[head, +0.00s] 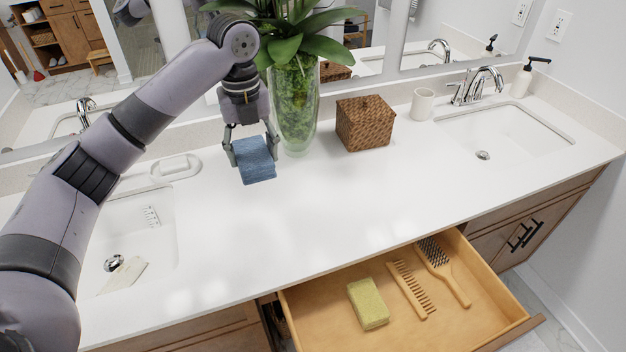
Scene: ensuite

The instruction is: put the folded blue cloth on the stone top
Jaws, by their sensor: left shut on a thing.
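The folded blue cloth (256,162) is a small, thick blue bundle near the middle back of the head view. My left gripper (252,147) is shut on it, with a finger on each side, pointing down. The cloth is over the white stone top (300,205), in front of the glass vase. I cannot tell whether its underside touches the stone. My right gripper is not in view.
A glass vase with a plant (296,100) stands just behind the cloth, with a woven box (365,123) and white cup (423,103) to its right. Sinks lie at left and right. An open drawer (325,325) juts out in front. The counter's middle is clear.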

